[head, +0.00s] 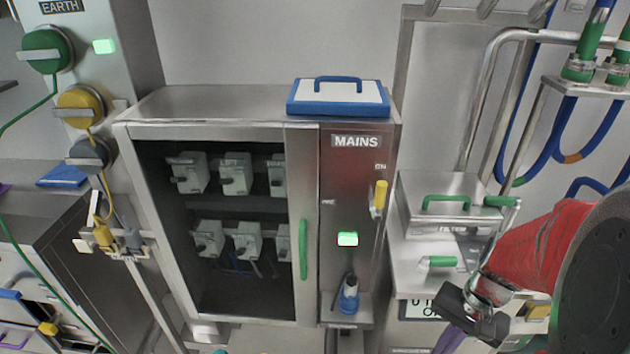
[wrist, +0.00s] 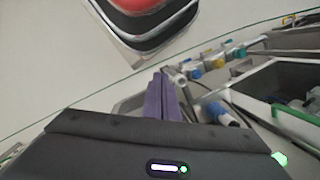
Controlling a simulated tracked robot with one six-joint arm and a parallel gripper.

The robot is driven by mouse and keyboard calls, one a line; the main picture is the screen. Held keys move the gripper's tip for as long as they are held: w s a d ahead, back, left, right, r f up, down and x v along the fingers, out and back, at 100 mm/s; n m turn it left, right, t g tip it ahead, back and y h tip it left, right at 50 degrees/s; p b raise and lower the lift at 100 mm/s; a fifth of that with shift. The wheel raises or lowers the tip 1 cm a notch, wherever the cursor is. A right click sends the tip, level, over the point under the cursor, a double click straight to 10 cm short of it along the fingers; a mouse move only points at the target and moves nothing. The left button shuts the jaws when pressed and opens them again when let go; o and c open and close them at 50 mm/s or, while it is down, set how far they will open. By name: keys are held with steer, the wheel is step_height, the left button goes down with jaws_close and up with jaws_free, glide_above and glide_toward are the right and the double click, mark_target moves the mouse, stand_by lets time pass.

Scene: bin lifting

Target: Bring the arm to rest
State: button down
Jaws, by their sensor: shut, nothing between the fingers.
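My arm shows in the head view at the lower right, with a red sleeve and a dark grey end. My gripper (head: 449,340) points down there, and its purple fingers are partly cut off by the bottom edge. In the wrist view the two purple fingers of my gripper (wrist: 160,76) lie together, shut with nothing between them. In the head view, the gripper is to the right of the MAINS cabinet (head: 222,128) and in front of the bench.
The MAINS panel has a yellow handle (head: 380,195) and a lit green lamp (head: 347,239). A blue-rimmed white lid (head: 338,103) lies on top of the cabinet. A steel box with a green handle (head: 445,203) sits behind my arm. Blue hoses (head: 545,150) hang at the right.

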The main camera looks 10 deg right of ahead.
steer(key=w+a+r+n+t+h, duration=0.1)
steer(key=a+r+n+t, duration=0.5)
steer(key=a+r, duration=0.8)
step_height(320, 180, up, 4)
steer(key=n+h, duration=0.1)
steer(key=n, duration=0.1)
steer(key=shift+w+a+n+h, duration=0.2)
steer(key=shift+w+n+h, duration=0.1)
steer(key=shift+w+h, duration=0.1)
steer(key=shift+f, duration=0.1)
stand_by(0.4)
